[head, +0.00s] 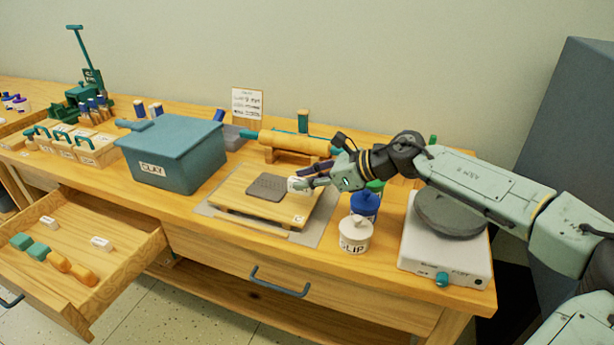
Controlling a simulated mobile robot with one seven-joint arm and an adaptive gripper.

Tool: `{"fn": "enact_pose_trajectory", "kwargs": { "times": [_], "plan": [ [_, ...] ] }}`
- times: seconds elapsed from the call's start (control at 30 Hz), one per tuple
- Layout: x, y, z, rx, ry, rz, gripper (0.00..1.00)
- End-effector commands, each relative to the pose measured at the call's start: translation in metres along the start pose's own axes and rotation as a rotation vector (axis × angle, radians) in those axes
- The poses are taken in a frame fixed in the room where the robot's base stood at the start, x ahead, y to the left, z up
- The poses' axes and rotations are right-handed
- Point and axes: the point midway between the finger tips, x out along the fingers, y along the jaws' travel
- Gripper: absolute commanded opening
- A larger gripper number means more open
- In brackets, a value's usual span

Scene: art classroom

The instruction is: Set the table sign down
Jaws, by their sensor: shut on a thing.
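My gripper (305,183) reaches in from the right, low over the wooden board (234,207), at its right part. It is shut on a small white piece (295,185), mostly hidden by the fingers; I cannot tell for sure that this is the table sign, or whether it touches the board. A dark grey flat slab (267,186) lies on the board just left of the gripper. A white printed card (247,102) stands upright at the back of the table, well apart from the gripper.
A blue jar (364,205) and a white SLIP jar (355,235) stand close below my arm. A turntable (449,212) is at the right. A rolling pin (290,143) rests behind the board. A CLAY bin (172,155) stands left. An open drawer (75,262) juts out front left.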

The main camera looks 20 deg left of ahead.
Motion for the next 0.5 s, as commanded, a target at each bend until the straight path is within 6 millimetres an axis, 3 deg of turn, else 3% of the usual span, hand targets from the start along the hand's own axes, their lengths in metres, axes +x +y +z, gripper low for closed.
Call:
{"fn": "enact_pose_trajectory", "kwargs": {
  "times": [0.1, 0.2, 0.5],
  "plan": [
    [0.007, -0.023, 0.004, 0.002, 0.000, 0.001, 0.03],
    [0.010, -0.033, 0.003, 0.001, -0.001, 0.000, 0.03],
    [0.025, -0.035, -0.022, 0.003, 0.000, 0.002, 0.03]
  ]
}}
